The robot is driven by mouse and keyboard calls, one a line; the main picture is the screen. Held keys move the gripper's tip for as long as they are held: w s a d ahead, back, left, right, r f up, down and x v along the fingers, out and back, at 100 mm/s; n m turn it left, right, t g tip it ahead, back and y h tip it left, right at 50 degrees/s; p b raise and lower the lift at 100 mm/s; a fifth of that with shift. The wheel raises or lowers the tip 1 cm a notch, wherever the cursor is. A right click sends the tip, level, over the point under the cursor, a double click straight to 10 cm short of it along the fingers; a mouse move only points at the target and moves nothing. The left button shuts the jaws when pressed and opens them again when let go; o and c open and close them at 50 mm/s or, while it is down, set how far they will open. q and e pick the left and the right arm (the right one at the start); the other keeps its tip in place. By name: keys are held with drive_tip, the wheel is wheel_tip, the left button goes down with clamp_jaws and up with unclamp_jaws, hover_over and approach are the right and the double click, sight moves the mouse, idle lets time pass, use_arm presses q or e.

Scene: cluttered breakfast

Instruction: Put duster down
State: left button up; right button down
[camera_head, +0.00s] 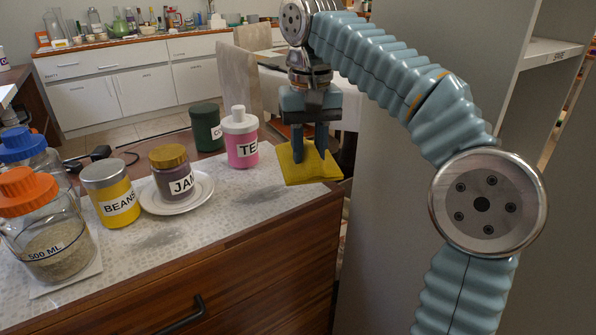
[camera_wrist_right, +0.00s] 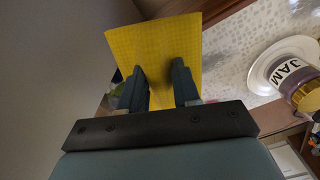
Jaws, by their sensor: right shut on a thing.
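The duster is a flat yellow cloth (camera_head: 318,172). My right gripper (camera_head: 309,152) points down and is shut on it at the right end of the counter. The duster also shows in the right wrist view (camera_wrist_right: 158,45), spread out beyond the two fingertips (camera_wrist_right: 160,75). Part of it reaches past the counter's right edge in the head view. I cannot tell whether it touches the counter top. My left gripper is not in view.
A pink TEA canister (camera_head: 240,140) stands just left of the duster. A JAM jar (camera_head: 176,178) on a white saucer (camera_head: 207,190), a yellow BEANS can (camera_head: 112,198), a dark green canister (camera_head: 206,130) and glass jars stand further left. The front counter strip (camera_head: 195,232) is clear.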

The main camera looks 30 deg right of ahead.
sight(305, 135)
drive_tip(key=w, duration=0.1)
drive_tip(key=w+d+f, duration=0.1)
drive_tip(key=w, duration=0.2)
drive_tip(key=shift+d+f, duration=0.25)
drive_tip(key=shift+f, duration=0.15)
drive_tip(key=w+f, duration=0.1)
drive_tip(key=w+d+f, duration=0.1)
drive_tip(key=f, duration=0.1)
drive_tip(key=w+f, duration=0.2)
drive_tip(key=shift+d+f, duration=0.1)
drive_tip(key=shift+d, duration=0.25)
drive_tip(key=shift+w+f, duration=0.15)
drive_tip(key=shift+f, duration=0.05)
drive_tip(key=shift+w+d+f+b, duration=0.1)
drive_tip(key=shift+f+b, duration=0.2)
drive_tip(key=shift+f, duration=0.6)
drive_tip(key=shift+w+d+f+b, duration=0.1)
drive_tip(key=shift+f+b, duration=0.2)
drive_tip(key=shift+f, duration=0.6)
drive_tip(key=shift+f, duration=0.15)
drive_tip(key=c, duration=0.8)
unclamp_jaws()
